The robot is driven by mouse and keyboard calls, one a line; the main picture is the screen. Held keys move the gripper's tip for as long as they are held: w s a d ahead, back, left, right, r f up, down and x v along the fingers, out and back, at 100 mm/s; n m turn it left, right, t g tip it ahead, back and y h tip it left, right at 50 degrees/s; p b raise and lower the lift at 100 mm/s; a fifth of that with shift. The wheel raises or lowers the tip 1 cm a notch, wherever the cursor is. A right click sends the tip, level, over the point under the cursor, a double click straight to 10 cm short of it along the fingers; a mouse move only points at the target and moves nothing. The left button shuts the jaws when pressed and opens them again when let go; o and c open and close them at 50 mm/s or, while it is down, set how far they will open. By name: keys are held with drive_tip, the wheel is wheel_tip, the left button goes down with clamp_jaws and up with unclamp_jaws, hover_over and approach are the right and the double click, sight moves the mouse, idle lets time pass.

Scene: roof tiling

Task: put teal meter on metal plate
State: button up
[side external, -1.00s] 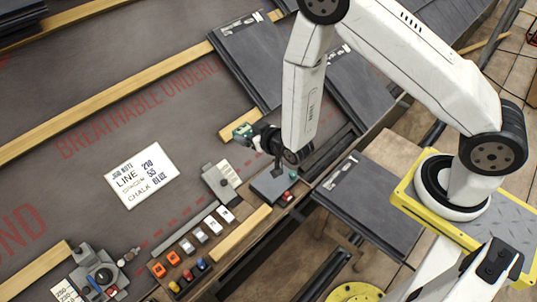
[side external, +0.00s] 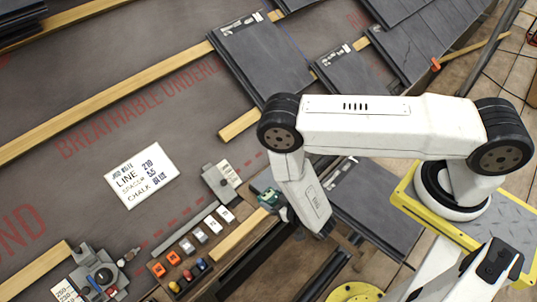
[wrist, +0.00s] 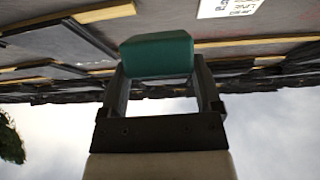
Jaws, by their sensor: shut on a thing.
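The teal meter (wrist: 157,55) shows in the wrist view as a plain teal block between the two dark fingers. My gripper (wrist: 158,72) is shut on it. In the side external view my gripper (side external: 270,200) is low at the end of the bent arm, near the batten's right end, with a small green-teal part showing. The arm hides most of the gripper there. I cannot pick out the metal plate for certain; a grey metal piece with a knob (side external: 218,182) lies left of the gripper, apart from it.
A wooden tray (side external: 183,268) with several orange, white and coloured pieces lies lower left. A white note card (side external: 141,176) lies on the underlay. Dark slates (side external: 262,62) and wooden battens (side external: 110,92) cross the roof. A grey device with a dial (side external: 98,276) stands lower left.

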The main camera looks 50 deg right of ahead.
drive_tip(key=s+f, duration=0.1)
drive_tip(key=s, duration=0.1)
drive_tip(key=s+d+f, duration=0.1)
drive_tip(key=s+f, duration=0.1)
drive_tip(key=shift+f, duration=0.1)
hover_over(249, 211)
drive_tip(key=s, duration=0.4)
drive_tip(key=f, duration=0.7)
drive_tip(key=shift+w+a+f, duration=0.1)
drive_tip(key=shift+a, duration=0.2)
drive_tip(key=shift+w+a+f, duration=0.2)
drive_tip(key=shift+w+f, duration=0.55)
drive_tip(key=shift+f, duration=0.15)
drive_tip(key=shift+w+f, duration=0.3)
drive_tip(key=shift+f, duration=0.05)
drive_tip(key=shift+a+f, duration=0.1)
drive_tip(key=shift+f, duration=1.5)
